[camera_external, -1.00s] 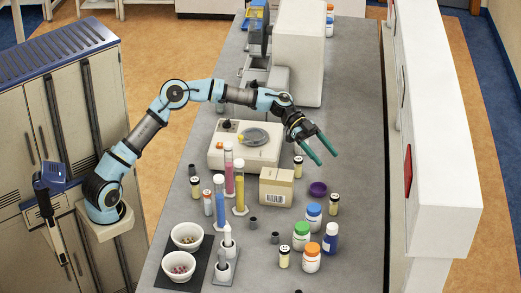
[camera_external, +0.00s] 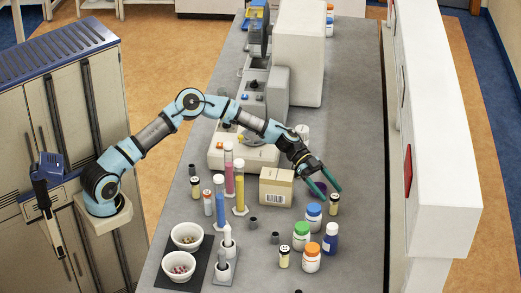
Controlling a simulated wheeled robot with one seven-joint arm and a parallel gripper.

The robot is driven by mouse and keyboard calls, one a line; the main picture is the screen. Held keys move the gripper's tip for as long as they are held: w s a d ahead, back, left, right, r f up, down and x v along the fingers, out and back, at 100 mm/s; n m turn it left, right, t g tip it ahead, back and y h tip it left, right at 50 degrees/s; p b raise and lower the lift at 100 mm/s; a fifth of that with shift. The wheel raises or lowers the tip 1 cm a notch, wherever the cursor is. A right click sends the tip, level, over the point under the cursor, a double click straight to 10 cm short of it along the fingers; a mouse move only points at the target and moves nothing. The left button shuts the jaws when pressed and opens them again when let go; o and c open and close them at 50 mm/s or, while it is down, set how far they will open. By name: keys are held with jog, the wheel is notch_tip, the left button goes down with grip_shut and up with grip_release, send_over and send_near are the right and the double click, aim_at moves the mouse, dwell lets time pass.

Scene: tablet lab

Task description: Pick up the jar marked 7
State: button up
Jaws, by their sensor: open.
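Larger white jars have a blue lid (camera_external: 313,218), a green lid (camera_external: 301,241) and an orange lid (camera_external: 312,262). Any numbers are too small to read, so I cannot tell which jar is marked 7. My gripper (camera_external: 332,191) is open and empty, pointing down to the right. Its fingertips are close to the right-hand dark-capped jar; contact cannot be told.
A cardboard box (camera_external: 275,188) stands left of my gripper. Coloured tubes (camera_external: 239,188) stand further left. A dark blue bottle (camera_external: 330,242) is by the lidded jars. White bowls (camera_external: 187,234) are at front left.

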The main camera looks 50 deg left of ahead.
aim_at(335, 196)
jog(key=shift+p+x, duration=0.6)
jog(key=shift+x, duration=1.3)
jog(key=shift+r, duration=0.1)
grip_shut()
